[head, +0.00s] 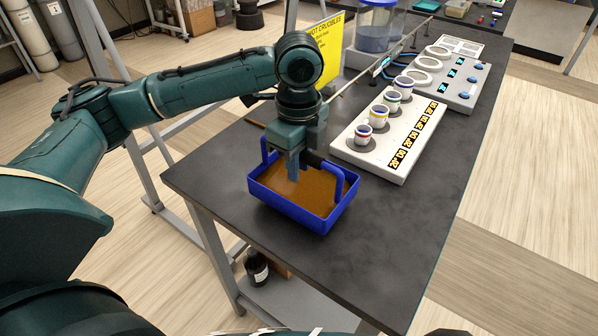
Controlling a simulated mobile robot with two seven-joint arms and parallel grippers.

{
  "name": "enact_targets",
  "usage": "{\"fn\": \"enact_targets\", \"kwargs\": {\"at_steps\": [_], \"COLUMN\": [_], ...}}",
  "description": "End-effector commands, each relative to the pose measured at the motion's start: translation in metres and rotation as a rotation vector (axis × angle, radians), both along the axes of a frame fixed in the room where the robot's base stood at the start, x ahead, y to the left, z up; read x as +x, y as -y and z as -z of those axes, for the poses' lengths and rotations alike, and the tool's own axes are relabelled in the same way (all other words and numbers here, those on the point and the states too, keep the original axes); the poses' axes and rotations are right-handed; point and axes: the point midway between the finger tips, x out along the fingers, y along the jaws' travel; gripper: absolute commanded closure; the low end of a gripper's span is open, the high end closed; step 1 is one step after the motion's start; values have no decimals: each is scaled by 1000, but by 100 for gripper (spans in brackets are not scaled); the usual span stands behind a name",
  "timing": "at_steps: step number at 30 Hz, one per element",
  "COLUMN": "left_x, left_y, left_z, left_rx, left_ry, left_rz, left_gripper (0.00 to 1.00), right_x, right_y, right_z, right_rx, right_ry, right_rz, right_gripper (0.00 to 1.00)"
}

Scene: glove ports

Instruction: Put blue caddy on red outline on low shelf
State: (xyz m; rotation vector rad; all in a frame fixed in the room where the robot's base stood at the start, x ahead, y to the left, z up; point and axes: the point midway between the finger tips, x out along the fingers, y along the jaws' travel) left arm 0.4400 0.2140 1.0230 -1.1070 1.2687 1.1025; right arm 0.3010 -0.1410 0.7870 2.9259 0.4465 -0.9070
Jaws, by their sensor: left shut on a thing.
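The blue caddy (321,219) is a shallow open tray with a raised blue handle and a brown inside. It is at the near left part of the dark bench top; I cannot tell whether it rests on the bench or hangs just above it. My left gripper (297,165) points down over the caddy and is shut on its handle. The low shelf (290,302) shows partly under the bench. No red outline shows on the visible part of it; the bench top hides the rest. My right gripper is not in view.
A white board (375,165) with several small cups stands right behind the caddy. A yellow sign (328,45) and a clear container with blue contents (376,30) are further back. A dark bottle (257,268) stands under the bench. The bench's near right part is clear.

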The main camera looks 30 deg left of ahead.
Motion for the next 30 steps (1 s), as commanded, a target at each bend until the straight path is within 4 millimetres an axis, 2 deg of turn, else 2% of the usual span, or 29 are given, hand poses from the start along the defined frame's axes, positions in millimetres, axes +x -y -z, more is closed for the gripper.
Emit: {"fn": "enact_targets", "kwargs": {"at_steps": [3, 6, 18, 19, 26, 30], "left_x": [0, 1, 1, 0, 0, 0], "left_y": [0, 0, 0, 0, 0, 0], "left_z": [17, 24, 27, 29, 29, 29], "left_rx": [-1, -2, -3, 0, 0, 0], "left_ry": [2, 4, 4, 0, 0, 0], "left_rz": [-1, -1, -1, -1, 0, 0], "left_gripper": [100, 100, 100, 78, 59, 58], "right_x": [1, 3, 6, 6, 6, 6], "right_y": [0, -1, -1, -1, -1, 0], "right_z": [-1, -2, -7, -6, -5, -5], "right_rx": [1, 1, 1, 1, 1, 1], "right_ry": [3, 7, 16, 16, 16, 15], "right_rz": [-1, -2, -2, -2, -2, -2], "right_gripper": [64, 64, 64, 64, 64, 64]}}
